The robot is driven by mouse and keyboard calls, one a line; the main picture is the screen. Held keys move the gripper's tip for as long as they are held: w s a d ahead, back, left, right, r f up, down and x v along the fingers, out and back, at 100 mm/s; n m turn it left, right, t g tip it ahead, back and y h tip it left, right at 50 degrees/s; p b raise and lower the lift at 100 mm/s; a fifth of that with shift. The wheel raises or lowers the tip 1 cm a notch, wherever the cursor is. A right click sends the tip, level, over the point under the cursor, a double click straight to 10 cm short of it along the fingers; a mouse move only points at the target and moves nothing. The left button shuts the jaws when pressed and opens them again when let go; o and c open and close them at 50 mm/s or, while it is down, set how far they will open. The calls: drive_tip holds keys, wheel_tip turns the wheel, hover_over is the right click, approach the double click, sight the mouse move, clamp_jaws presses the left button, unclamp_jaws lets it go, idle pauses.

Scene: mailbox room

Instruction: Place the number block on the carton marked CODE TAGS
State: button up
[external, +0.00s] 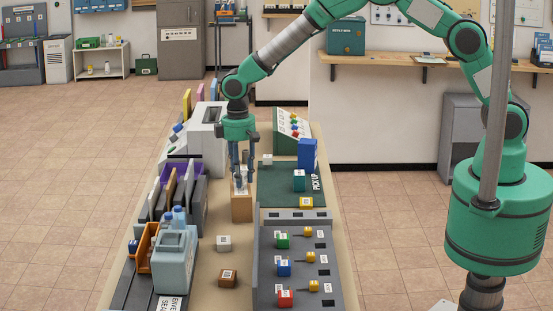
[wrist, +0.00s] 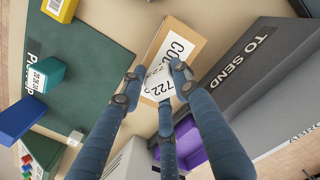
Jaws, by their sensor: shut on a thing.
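The number block (wrist: 157,82) is white with black digits reading 722. My gripper (wrist: 159,86), with three blue fingers, is shut on it in the wrist view. The carton (wrist: 188,28) is brown with a white label whose visible letters begin "CO"; the block and fingers hide the rest. In the external view my gripper (external: 240,181) points down directly above the carton (external: 242,209), with the block at its top. I cannot tell whether the block touches the carton. The fingers partly hide the block there.
A green PICK UP mat (external: 283,193) with blue, teal and yellow items lies right of the carton. A grey TO SEND sorter (external: 199,205) stands left.

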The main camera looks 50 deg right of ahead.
drive_tip(key=shift+f, duration=0.15)
drive_tip(key=o, duration=0.9)
wheel_tip(320, 180, up, 12)
drive_tip(key=shift+w+r+p, duration=0.15)
drive_tip(key=shift+p, duration=0.4)
idle(0.5)
